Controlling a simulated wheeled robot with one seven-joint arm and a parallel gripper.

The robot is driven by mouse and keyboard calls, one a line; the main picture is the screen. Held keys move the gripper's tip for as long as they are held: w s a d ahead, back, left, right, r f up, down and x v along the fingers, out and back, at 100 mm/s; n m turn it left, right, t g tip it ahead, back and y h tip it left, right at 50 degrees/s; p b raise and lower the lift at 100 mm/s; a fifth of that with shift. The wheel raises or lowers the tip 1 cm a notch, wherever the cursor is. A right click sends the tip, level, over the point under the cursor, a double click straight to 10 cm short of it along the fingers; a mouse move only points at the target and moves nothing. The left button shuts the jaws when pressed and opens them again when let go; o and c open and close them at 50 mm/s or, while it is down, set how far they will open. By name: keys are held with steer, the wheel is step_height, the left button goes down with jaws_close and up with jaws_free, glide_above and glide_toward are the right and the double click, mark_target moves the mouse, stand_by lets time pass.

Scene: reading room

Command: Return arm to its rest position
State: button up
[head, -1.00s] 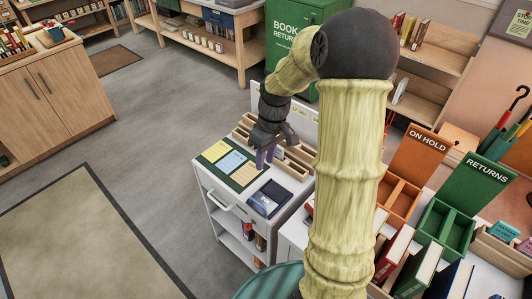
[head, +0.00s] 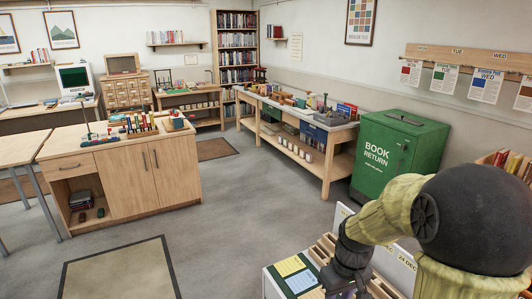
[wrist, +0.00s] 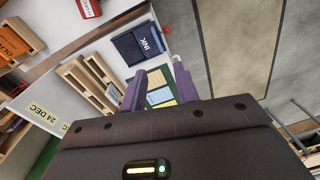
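My gripper (wrist: 159,72) shows in the wrist view with its two purple fingers apart and nothing held between them. It hangs above the white cart (wrist: 107,28). Behind the fingers lie a green mat with yellow and blue cards (wrist: 160,94). In the head view my arm (head: 392,215) reaches in from the lower right, bent down toward the cart. The fingertips there are cut off by the bottom edge.
A dark blue ink pad (wrist: 140,44) and wooden slotted trays (wrist: 88,84) lie on the cart close to the gripper. A green book return bin (head: 392,158) stands behind the arm. A wooden cabinet (head: 127,180) stands left. Open grey floor (head: 235,205) lies between.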

steer(key=s+a+r+m+t+p, duration=0.2)
steer(key=s+r+m, duration=0.1)
steer(key=s, duration=0.5)
steer(key=shift+a+r+h, duration=0.35)
steer(key=shift+a+h, duration=0.05)
